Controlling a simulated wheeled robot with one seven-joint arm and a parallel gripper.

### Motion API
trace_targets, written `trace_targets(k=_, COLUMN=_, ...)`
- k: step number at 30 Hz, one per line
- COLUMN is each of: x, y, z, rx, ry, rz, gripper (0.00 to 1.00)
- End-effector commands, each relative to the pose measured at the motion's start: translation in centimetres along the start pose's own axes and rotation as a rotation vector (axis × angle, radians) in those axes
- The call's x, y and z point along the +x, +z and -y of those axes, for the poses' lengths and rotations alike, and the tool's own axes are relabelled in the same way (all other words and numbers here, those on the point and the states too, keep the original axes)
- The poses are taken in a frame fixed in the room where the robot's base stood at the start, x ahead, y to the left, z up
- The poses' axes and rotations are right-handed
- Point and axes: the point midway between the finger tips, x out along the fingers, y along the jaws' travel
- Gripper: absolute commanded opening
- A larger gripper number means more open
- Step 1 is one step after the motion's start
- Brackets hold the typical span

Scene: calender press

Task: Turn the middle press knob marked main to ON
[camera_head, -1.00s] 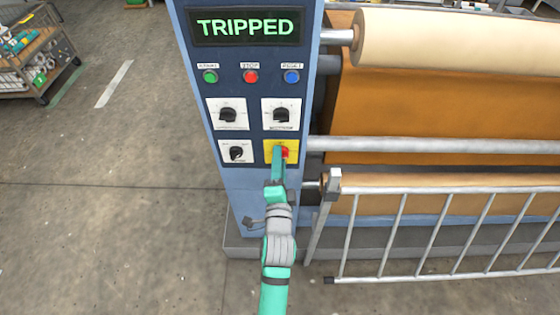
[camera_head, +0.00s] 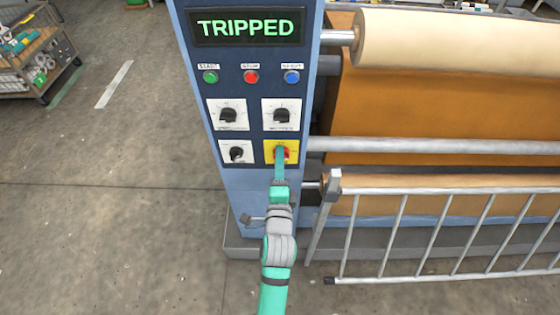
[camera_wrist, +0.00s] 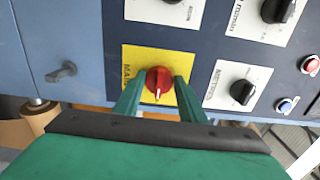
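The red main knob (camera_wrist: 158,82) sits on a yellow plate (camera_wrist: 128,56) lettered MAIN. In the head view this yellow plate (camera_head: 268,159) is at the lower right of the panel's knobs. The knob's white mark points down in the wrist view, towards the right side of the panel. My gripper (camera_wrist: 158,88) is open, with one green finger on each side of the knob. A narrow gap seems to show between the fingers and the knob. In the head view my gripper (camera_head: 280,154) covers much of the knob.
Three black knobs on white plates are close by: upper left (camera_head: 228,115), upper right (camera_head: 282,115), lower left (camera_head: 237,153). The display (camera_head: 246,27) reads TRIPPED above green, red and blue buttons. A metal guard rail (camera_head: 430,230) and rollers stand to the right.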

Motion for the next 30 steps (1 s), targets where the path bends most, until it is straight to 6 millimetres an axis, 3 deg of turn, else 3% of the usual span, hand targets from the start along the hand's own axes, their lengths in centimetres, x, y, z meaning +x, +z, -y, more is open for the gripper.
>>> trace_targets(k=2, x=0.0, y=0.0, z=0.1, rx=0.0, ry=-0.002, rz=0.0, gripper=0.54)
trace_targets(k=14, x=-0.5, y=0.0, z=-0.1, rx=0.001, ry=0.001, rz=-0.001, gripper=0.54)
trace_targets(k=30, x=-8.4, y=0.1, z=-0.1, rx=0.0, ry=0.002, rz=0.001, gripper=0.54)
